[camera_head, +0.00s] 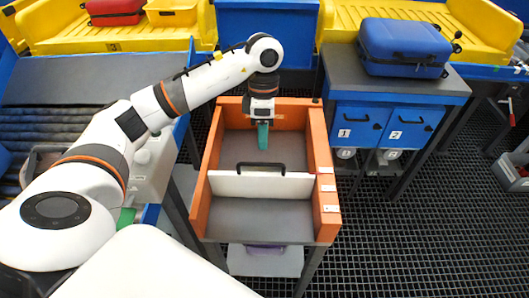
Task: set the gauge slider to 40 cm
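The gauge is an orange open-topped frame (201,190) with a grey floor, standing on a dark table. Its slider is a white upright plate (230,184) running across the frame, a little nearer than the middle. A black bar handle (261,165) rises at the plate's top edge. Several small white labels (328,188) sit on the right wall; their writing is too small to read. My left gripper (263,137) points down inside the far part of the frame, beyond the handle and apart from it. Its teal fingers overlap, so their gap is hidden. My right gripper is not in view.
A blue suitcase (403,43) lies on a grey-topped cabinet with blue doors (358,124) at the right. Yellow trays (375,20) line the back, and a blue bin (268,35) stands behind the frame. A roller conveyor (45,135) is at the left.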

